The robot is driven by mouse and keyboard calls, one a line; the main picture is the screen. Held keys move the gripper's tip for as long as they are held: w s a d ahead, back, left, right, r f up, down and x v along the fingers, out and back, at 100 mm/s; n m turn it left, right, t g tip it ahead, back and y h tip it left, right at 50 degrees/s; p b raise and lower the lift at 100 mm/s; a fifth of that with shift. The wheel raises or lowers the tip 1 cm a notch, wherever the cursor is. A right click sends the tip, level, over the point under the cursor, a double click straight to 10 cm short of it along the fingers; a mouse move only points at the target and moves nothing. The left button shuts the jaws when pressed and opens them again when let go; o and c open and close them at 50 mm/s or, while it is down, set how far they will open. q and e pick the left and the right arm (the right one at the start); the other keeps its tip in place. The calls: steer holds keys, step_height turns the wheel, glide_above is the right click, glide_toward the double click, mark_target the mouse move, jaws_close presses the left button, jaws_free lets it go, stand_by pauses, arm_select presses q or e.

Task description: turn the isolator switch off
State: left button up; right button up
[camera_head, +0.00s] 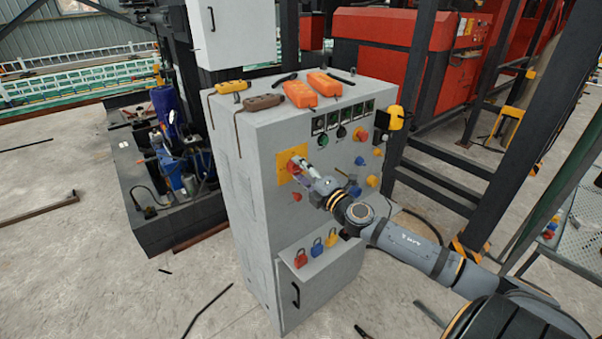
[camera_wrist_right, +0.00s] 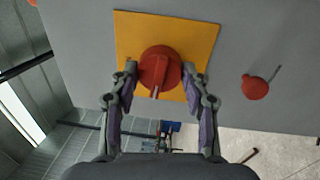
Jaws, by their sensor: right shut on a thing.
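The isolator switch is a round red knob (camera_wrist_right: 159,66) with a raised bar across it, on a yellow plate (camera_wrist_right: 205,38). In the head view the yellow plate (camera_head: 284,170) is on the front of the grey cabinet, and the red knob (camera_head: 293,166) is partly covered by my gripper. My right gripper (camera_head: 303,166) reaches it from the right. In the right wrist view its two fingers (camera_wrist_right: 159,76) stand on either side of the knob, shut on it. The raised bar points roughly up and down in that view. My left gripper is not in view.
The grey cabinet (camera_head: 248,225) carries several buttons and knobs right of the switch. A red knob (camera_wrist_right: 255,87) sits beside the yellow plate. Orange pendants (camera_head: 300,94) lie on top.

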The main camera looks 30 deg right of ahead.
steer(key=shift+f+n, duration=0.1)
steer(key=shift+n, duration=0.5)
steer(key=o, duration=1.1)
steer(key=shift+o, duration=0.3)
